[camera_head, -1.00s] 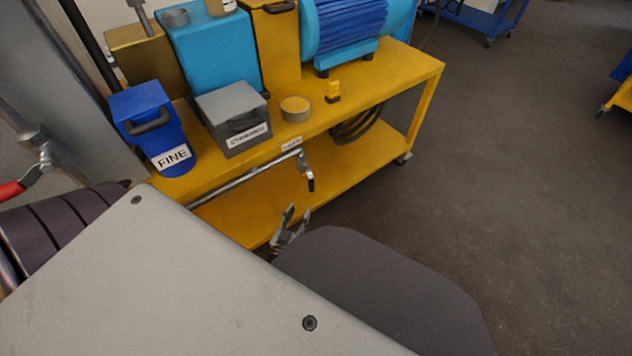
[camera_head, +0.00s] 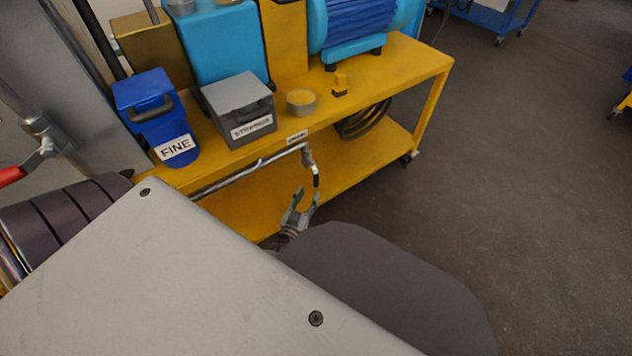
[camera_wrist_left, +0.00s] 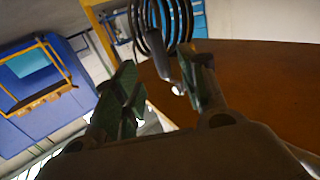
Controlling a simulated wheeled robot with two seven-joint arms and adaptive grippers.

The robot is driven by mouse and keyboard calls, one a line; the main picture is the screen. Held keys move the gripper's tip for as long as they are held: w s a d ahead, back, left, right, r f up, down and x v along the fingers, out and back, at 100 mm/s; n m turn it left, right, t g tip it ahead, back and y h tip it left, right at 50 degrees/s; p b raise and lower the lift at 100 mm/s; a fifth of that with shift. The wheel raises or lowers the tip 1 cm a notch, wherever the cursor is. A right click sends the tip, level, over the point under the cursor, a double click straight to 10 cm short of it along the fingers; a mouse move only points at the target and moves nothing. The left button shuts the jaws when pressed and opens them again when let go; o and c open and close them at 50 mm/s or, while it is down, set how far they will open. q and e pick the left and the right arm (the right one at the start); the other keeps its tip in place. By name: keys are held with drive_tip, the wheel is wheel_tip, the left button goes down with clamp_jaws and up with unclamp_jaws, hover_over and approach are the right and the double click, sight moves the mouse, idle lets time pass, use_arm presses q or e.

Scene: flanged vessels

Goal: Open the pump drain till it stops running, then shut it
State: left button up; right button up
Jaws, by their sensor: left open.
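The pump drain is a grey pipe (camera_head: 240,175) along the front of the yellow cart, under a small label. It ends in a valve with a short dark-tipped lever (camera_head: 316,180) hanging down. My left gripper (camera_head: 305,197) is open and empty just below the valve, its fingers pointing up near the lever. In the left wrist view, a grey valve part (camera_wrist_left: 165,68) with a pale end shows between the spread fingers (camera_wrist_left: 165,85), closer to the right one. Whether they touch is unclear. No running liquid can be made out. My right gripper is not in view.
The yellow cart (camera_head: 415,70) carries a blue box marked FINE (camera_head: 150,100), a grey labelled box (camera_head: 238,105), a round tin (camera_head: 301,102) and a blue motor (camera_head: 350,25). Coiled black hose (camera_head: 362,122) hangs beneath its top.

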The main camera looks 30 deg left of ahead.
sight(315, 182)
use_arm(q)
drive_tip(key=shift+w+a+b, duration=0.3)
drive_tip(key=shift+w+b, duration=0.2)
drive_tip(key=shift+w, duration=0.9)
drive_tip(key=shift+w+a+b, duration=0.25)
drive_tip(key=shift+w+b, duration=0.2)
drive_tip(key=shift+w, duration=1)
drive_tip(key=shift+w+a+b, duration=0.3)
drive_tip(key=shift+w+b, duration=0.2)
drive_tip(key=shift+w, duration=0.9)
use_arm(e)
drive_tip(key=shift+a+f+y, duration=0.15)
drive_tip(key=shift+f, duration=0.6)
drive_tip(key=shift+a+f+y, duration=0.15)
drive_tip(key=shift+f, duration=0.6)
use_arm(q)
clamp_jaws()
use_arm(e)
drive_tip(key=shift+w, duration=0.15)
